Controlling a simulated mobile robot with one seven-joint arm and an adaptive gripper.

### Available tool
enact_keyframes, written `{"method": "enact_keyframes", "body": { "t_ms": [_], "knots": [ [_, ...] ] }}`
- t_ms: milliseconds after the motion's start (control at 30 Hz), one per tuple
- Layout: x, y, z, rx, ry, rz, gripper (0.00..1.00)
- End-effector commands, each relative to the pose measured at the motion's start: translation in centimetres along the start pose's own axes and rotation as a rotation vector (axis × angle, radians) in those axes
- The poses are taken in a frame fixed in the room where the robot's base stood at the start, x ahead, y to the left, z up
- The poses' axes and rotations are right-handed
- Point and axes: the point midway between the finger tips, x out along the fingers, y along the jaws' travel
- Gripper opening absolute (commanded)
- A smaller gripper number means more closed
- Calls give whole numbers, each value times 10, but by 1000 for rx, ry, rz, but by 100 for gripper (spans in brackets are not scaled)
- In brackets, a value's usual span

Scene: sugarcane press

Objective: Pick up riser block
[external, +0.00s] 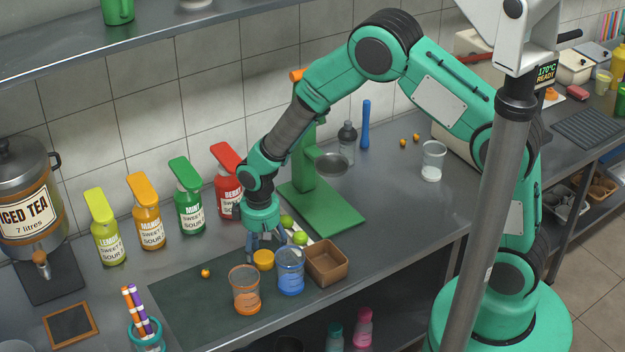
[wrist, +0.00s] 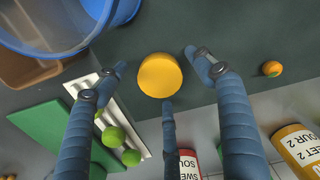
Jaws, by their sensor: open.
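A short yellow round block (external: 263,260), which I take to be the riser block, stands on the dark mat on the counter. In the wrist view the yellow block (wrist: 160,75) sits in the middle, its top facing me. My gripper (external: 262,243) is just above it, pointing down. In the wrist view the blue fingers of my gripper (wrist: 160,76) are spread around the block, open, with gaps between the tips and its sides. Nothing is held.
A blue cup (external: 290,272) stands close right of the block, an orange cup (external: 246,290) in front. A brown box (external: 326,262), green limes (external: 300,238) on a white tray and a green press (external: 305,180) are nearby. Syrup bottles (external: 190,205) line the back. The mat's left side is mostly clear.

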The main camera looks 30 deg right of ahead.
Motion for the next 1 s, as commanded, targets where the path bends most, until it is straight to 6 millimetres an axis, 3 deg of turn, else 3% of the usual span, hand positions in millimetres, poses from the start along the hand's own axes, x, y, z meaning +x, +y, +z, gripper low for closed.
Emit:
{"method": "enact_keyframes", "body": {
  "t_ms": [333, 567, 1000],
  "knots": [
    [0, 0, 0, 0, -1, 0, 67],
    [0, 0, 0, 0, -1, 0, 21],
    [-7, 0, 0, 0, 0, 0, 19]
  ]
}}
